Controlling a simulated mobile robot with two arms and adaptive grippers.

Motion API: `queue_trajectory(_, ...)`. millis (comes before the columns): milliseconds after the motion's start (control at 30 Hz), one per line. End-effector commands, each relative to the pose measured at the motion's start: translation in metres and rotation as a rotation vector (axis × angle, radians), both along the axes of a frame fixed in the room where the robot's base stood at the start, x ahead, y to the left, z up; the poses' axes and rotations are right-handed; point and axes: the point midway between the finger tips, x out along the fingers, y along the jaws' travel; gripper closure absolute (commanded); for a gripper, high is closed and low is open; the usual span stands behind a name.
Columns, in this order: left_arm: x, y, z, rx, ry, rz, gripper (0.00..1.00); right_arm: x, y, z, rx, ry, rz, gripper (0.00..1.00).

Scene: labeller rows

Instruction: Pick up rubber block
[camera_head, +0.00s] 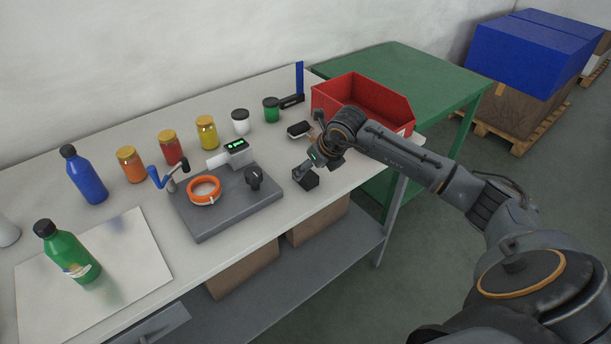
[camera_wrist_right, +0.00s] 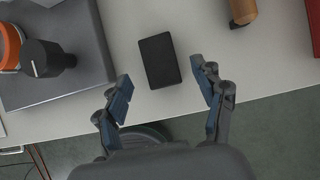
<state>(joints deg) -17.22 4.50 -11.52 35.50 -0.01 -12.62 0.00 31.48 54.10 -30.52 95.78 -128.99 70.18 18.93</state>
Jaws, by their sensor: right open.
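The rubber block is a flat black rectangular piece (camera_wrist_right: 158,60) lying on the pale tabletop, close to its front edge. In the head view, a dark block (camera_head: 308,182) shows right of the labeller, partly covered by my gripper. My right gripper (camera_head: 318,168) is over the block with its fingers pointing down. In the right wrist view, my right gripper (camera_wrist_right: 161,76) is open and empty, one finger on each side of the block's near end, with gaps on both sides. The height between fingertips and block is hard to tell. My left gripper is out of view.
The grey labeller (camera_head: 226,208) with an orange tape roll (camera_head: 204,190) stands left of the block. A wooden-handled item (camera_wrist_right: 242,10) and a red bin (camera_head: 362,99) are to the right. Several jars and bottles line the back. Bare tabletop surrounds the block.

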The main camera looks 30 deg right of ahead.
Motion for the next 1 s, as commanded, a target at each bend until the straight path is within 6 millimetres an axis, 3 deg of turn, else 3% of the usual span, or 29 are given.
queue_trajectory(300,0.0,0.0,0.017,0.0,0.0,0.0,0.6,0.023,0.001,-0.034,0.003,0.003,-0.002,0.31)
queue_trajectory(633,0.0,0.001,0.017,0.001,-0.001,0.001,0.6,0.027,0.001,-0.041,0.0,0.0,0.0,0.31)
queue_trajectory(933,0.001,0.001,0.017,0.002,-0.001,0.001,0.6,0.027,0.001,-0.041,0.0,0.001,-0.001,0.92)
queue_trajectory(1000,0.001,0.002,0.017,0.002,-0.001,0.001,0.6,0.027,0.001,-0.04,0.0,0.0,-0.001,0.94)
